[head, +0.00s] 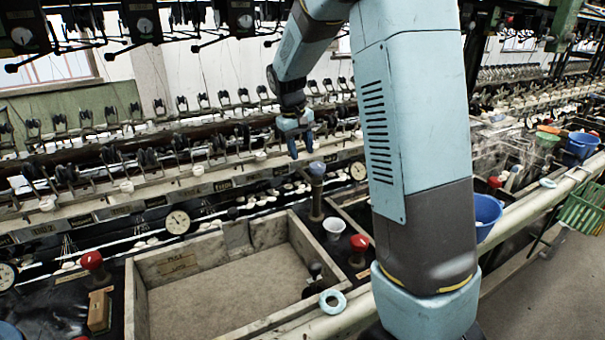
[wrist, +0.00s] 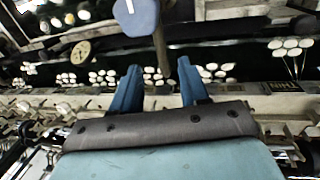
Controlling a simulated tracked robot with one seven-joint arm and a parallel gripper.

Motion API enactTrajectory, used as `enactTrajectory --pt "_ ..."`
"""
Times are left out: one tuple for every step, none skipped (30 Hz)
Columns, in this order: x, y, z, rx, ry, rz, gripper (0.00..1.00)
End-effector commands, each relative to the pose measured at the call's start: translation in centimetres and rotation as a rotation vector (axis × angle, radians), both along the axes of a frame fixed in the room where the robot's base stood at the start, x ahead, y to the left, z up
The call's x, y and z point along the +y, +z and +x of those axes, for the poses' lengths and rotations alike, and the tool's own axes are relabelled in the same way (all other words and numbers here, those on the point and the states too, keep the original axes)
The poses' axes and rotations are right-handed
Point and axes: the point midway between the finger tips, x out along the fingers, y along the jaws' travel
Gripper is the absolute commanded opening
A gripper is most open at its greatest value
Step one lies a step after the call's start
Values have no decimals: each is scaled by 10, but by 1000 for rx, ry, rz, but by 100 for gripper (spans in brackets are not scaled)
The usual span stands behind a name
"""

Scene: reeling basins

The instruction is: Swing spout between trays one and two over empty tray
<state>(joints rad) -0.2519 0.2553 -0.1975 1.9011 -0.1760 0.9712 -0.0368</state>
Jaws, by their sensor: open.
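The spout's post, topped by a grey-blue knob (head: 316,169), stands between a large tray (head: 140,300) at the left and another tray (head: 345,207) mostly hidden behind my arm. The left tray's visible floor is bare. My gripper (head: 301,148) is open and empty, just above and left of the knob in the head view. In the wrist view, the blue fingers (wrist: 157,78) are spread, and the knob (wrist: 137,16) and its dark stem lie beyond them, apparently not touched. Which way the spout's outlet points cannot be told.
A white cup (head: 334,228), a red knob (head: 359,243) and a pale-blue ring (head: 332,301) are near the left tray's right side. A red-topped post (head: 92,262) stands left of it. Reeling machinery lines the back. A blue bowl (head: 487,214) is right of my arm.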

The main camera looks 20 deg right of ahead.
Motion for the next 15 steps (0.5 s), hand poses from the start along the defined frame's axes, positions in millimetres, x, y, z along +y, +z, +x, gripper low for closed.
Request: enactTrajectory --pt "-2 -10 -1 4 -1 -1 44" --pt "-3 -15 0 3 -1 -1 44" --pt "-5 -22 0 3 -1 -1 44" --pt "-6 -27 0 4 -1 -1 44" --pt "-7 -32 0 3 -1 -1 44" --pt "-8 -39 1 4 -2 -1 44" --pt "-9 -44 1 3 -2 -1 44" --pt "-10 -49 1 2 0 0 44" --pt "-11 -55 1 3 -1 -1 44" --pt "-12 -59 2 3 -1 -1 44" --pt "-12 -63 2 2 0 0 44" --pt "-13 -68 2 2 0 0 44" --pt "-14 -71 2 2 0 0 44" --pt "-14 -74 2 1 0 0 44" --pt "-15 -78 3 1 0 0 44"
